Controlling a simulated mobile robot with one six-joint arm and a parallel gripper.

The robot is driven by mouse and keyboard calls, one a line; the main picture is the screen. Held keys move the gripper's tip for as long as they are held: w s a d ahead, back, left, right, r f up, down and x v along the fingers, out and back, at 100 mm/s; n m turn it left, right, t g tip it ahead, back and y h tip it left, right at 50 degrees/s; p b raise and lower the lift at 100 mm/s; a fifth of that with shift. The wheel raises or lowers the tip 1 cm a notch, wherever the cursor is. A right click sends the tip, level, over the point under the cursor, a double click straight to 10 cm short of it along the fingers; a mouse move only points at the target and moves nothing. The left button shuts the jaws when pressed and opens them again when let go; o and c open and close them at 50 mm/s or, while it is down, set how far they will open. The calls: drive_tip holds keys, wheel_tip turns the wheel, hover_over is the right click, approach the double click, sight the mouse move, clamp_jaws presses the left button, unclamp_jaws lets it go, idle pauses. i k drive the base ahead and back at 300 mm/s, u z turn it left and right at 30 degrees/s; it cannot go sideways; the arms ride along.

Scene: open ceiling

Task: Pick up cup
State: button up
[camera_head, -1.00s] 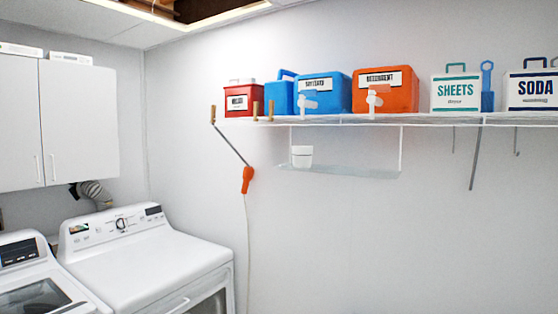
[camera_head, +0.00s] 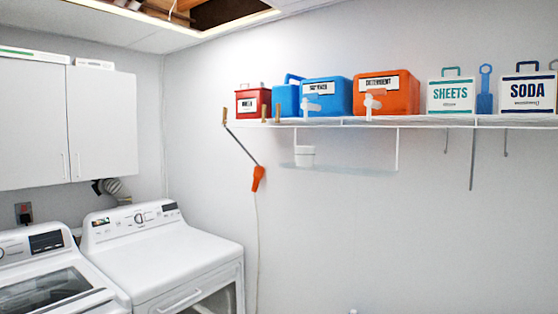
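A small white cup (camera_head: 305,156) stands on a narrow hanging lower shelf (camera_head: 345,170), below the long wire shelf on the back wall. The cup looks upright, with a wider rim band at the top. Nothing touches it apart from the shelf under it. My gripper does not show in the head view.
The upper wire shelf (camera_head: 430,121) carries a red box (camera_head: 253,103), a blue container (camera_head: 327,96), an orange container (camera_head: 386,95) and white boxes. An orange-handled rod (camera_head: 258,178) hangs left of the cup.

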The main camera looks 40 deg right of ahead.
sight(305, 155)
drive_tip(key=z, duration=0.65)
drive_tip(key=k, duration=0.15)
drive_tip(key=u, duration=2.25)
drive_tip(key=k, duration=0.7)
drive_tip(key=z, duration=0.6)
drive_tip(key=k, duration=0.7)
drive_tip(key=z, duration=0.55)
drive_tip(key=i, duration=1.55)
drive_tip(key=u, duration=0.25)
